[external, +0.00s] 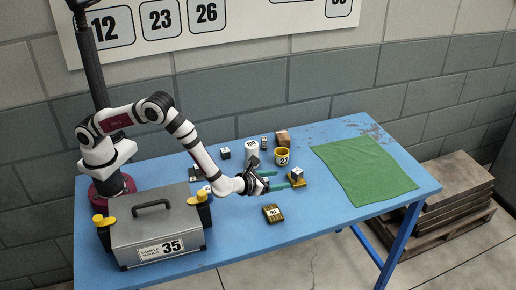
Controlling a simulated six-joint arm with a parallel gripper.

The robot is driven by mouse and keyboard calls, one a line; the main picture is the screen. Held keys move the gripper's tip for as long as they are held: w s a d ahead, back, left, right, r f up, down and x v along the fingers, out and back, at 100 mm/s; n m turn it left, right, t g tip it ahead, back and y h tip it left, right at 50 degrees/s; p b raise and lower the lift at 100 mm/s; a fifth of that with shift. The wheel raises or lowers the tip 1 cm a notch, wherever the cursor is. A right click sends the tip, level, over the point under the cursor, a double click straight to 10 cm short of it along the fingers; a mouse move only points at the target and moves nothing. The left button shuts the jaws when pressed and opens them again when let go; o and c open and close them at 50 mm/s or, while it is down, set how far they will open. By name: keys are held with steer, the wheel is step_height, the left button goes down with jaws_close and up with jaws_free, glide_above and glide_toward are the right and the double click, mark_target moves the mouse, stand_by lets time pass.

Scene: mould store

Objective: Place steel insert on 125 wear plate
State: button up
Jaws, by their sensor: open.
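My gripper (282,179) is open, its two green fingers pointing right. Just beyond the fingertips, a small grey-and-dark block (297,173), which looks like a steel insert, sits on a yellow-brown plate (298,184). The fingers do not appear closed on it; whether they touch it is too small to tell. A dark brown and yellow plate (272,213) with a white label lies nearer the front edge. Its label is too small to read surely, and I cannot tell which plate is marked 125. Another small dark block (223,153) stands behind my arm.
A white cylinder (252,148), a yellow cup (282,157), a brown block (283,138) and a small block (264,141) stand behind the gripper. A grey case (158,228) marked 35 fills the front left. A green cloth (365,168) covers the right. The front middle is mostly clear.

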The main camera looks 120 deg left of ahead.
steer(key=w+d+r+m+t+h, duration=0.35)
steer(key=d+r+m+h, duration=0.35)
steer(key=d+r+m, duration=0.6)
steer(key=s+d+m+h, duration=0.4)
steer(key=s+d+m, duration=0.25)
steer(key=m, duration=0.55)
steer(key=s+d+r+m+g+h, duration=0.1)
steer(key=s+d+m+g, duration=0.2)
steer(key=s+m, duration=0.6)
steer(key=s+d+r+m+g+h, duration=0.1)
steer(key=s+d+m+g, duration=0.2)
steer(key=s+m, duration=0.55)
steer(key=s+a+m+g+y, duration=0.1)
steer(key=s+a+m+g, duration=0.1)
steer(key=s+m, duration=0.3)
steer(key=s+a+m+g+y, duration=0.2)
steer(key=s+a+m, duration=0.2)
steer(key=s, duration=1)
steer(key=shift+f+m, duration=0.15)
steer(key=shift+m, duration=0.6)
